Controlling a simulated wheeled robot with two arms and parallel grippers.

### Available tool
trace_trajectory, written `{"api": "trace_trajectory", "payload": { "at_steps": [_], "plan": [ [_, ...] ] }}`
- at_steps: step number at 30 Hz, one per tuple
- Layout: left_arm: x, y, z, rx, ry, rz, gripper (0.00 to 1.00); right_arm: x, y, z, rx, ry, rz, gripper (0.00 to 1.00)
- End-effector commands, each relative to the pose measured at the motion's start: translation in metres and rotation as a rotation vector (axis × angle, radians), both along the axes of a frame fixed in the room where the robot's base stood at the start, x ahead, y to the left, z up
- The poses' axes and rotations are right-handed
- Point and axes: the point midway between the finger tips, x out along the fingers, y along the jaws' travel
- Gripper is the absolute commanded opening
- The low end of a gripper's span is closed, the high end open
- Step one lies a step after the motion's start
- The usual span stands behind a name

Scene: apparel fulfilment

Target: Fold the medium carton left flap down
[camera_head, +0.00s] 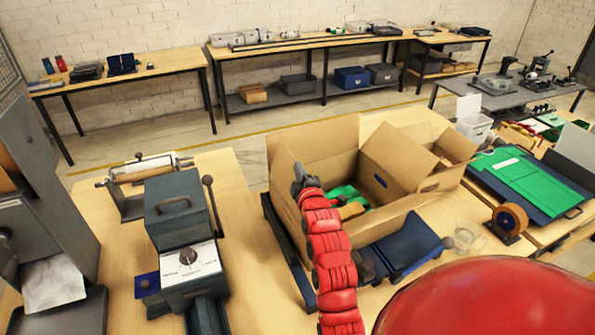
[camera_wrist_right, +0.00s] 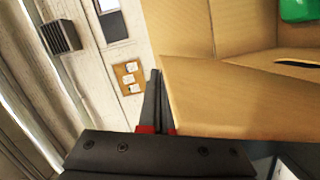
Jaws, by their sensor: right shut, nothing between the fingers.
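The medium carton (camera_head: 372,226) stands open on the bench, with a green garment (camera_head: 345,192) inside. Its left flap (camera_head: 281,172) stands raised at the left side. My right gripper (camera_head: 303,178) is at the carton's left side, against or very near this flap; contact cannot be told. In the right wrist view, the closed, empty fingers (camera_wrist_right: 156,98) are beside a cardboard panel edge (camera_wrist_right: 225,98), and the green garment shows at the top right. My red right arm hides part of the carton's near left corner. My left gripper is out of view.
A tape roll (camera_head: 510,219) and a board with green clothing (camera_head: 525,178) are to the right. Bare bench top shows left of the carton.

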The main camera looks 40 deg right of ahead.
Motion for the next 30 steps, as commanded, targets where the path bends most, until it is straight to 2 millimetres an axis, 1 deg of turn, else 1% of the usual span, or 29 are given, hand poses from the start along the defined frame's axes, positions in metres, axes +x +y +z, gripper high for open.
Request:
{"api": "trace_trajectory", "payload": {
  "at_steps": [1,3,11,14,19,23,27,30],
  "plan": [
    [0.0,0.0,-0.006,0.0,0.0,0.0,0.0,0.0,-0.002,-0.003,0.011,-0.003,-0.001,0.0],
    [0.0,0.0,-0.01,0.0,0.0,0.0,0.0,-0.001,-0.005,-0.003,0.029,-0.008,-0.002,0.0],
    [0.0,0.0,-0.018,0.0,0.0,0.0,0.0,-0.002,-0.011,-0.004,0.071,-0.015,-0.001,0.0],
    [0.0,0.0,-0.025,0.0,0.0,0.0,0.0,-0.003,-0.016,-0.007,0.098,-0.016,-0.003,0.0],
    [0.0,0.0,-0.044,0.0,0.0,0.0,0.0,-0.005,-0.028,-0.012,0.175,-0.033,-0.005,0.0],
    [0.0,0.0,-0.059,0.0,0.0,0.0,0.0,-0.007,-0.04,-0.017,0.264,-0.048,-0.004,0.0],
    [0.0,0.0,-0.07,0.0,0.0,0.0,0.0,-0.009,-0.052,-0.021,0.454,-0.081,-0.003,0.0],
    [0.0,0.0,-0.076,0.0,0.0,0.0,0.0,-0.01,-0.058,-0.024,0.565,-0.097,-0.003,0.0]
  ]
}}
